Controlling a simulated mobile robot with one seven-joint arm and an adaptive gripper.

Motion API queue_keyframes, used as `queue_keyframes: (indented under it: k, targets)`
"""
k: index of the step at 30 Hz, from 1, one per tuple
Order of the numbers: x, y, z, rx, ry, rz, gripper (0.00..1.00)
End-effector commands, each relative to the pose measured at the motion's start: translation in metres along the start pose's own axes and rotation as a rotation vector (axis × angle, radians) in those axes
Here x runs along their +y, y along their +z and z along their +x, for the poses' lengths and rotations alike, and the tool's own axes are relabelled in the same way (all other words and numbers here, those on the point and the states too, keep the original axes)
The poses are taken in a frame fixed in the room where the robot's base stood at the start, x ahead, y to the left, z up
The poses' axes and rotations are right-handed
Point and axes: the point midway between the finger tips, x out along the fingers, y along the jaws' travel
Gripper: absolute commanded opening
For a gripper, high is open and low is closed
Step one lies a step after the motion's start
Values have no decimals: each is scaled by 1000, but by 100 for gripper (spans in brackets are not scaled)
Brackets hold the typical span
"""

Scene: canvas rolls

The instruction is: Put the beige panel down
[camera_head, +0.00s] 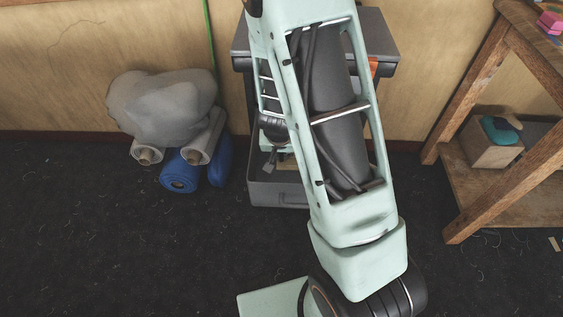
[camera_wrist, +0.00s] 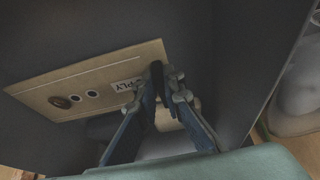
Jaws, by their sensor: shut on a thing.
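The beige panel (camera_wrist: 75,90) is a flat, thin board with a "PLY" label, two dark round holes and a brown oval mark. It shows in the wrist view, stretching from my gripper to the left. My gripper (camera_wrist: 158,72) is shut on its right end, near the label. Dark grey surfaces (camera_wrist: 215,50) surround the panel; I cannot tell whether it touches them. In the head view my arm hides most of the area around the gripper, and I cannot make out the panel clearly there.
A grey cart (camera_head: 376,32) with a low grey bin (camera_head: 274,194) stands against the wall behind my arm. Left are blue rolls (camera_head: 179,180), pale rolls (camera_head: 148,153) and a grey bag (camera_head: 165,105). A wooden table (camera_head: 467,105) stands right. Dark carpet (camera_head: 80,240) is open in front.

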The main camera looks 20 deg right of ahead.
Motion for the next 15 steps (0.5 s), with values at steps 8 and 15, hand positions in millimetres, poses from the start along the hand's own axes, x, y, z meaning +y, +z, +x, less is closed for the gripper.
queue_keyframes:
  k: [8, 15]
  targets:
    - [0, 12, 30, 1, 0, 1, 0]
    - [0, 13, 31, 1, 0, 0, 0]
